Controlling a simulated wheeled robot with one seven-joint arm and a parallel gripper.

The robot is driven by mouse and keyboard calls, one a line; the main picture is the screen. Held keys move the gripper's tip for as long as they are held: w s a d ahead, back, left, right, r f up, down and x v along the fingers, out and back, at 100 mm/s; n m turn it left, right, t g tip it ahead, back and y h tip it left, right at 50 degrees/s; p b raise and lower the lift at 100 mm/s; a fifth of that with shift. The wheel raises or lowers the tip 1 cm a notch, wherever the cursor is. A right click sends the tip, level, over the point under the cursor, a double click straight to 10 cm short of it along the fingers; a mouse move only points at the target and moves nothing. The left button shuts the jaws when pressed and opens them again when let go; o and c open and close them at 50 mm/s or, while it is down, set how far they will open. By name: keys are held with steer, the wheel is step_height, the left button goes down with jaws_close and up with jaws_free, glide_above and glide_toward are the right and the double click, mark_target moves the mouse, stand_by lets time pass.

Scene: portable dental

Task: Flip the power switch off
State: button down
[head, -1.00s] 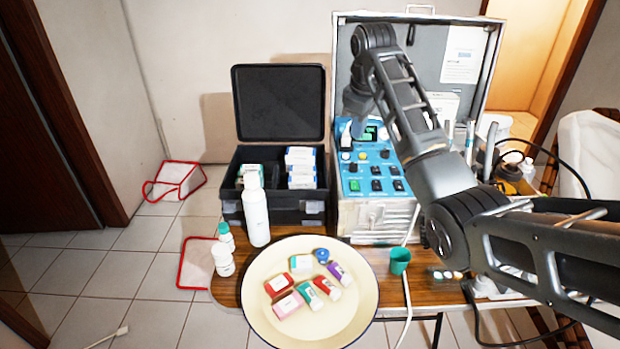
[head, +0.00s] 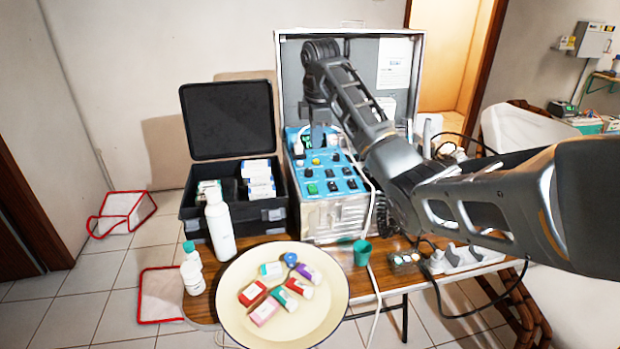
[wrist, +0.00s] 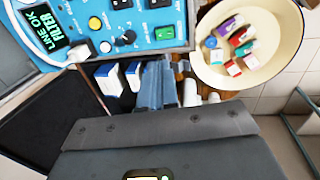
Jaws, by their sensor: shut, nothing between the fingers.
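The blue control panel (head: 345,184) is on top of a metal unit inside an open case. It has several black rocker switches, knobs and a lit display (wrist: 45,25). A green rocker switch (head: 312,188) sits at its front left corner, and it also shows in the wrist view (wrist: 163,33). I cannot tell which way it is tipped. My gripper (head: 319,122) hangs over the rear of the panel, near the display, apart from the green switch. In the wrist view my gripper's fingers (wrist: 157,85) are together and empty.
A black open box (head: 228,118) with cartons stands left of the unit. A white bottle (head: 219,228) and a cream basin (head: 320,330) of small packs stand in front. A green cup (head: 362,252) and white cable lie near the unit's front right. A pale cable crosses the panel.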

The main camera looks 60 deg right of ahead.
steer(key=shift+f, duration=0.1)
glide_toward(314, 185)
steer(key=f, duration=0.4)
steer(key=d+f, duration=0.1)
steer(key=f, duration=0.1)
steer(key=shift+w+f, duration=0.35)
steer(key=shift+w, duration=0.05)
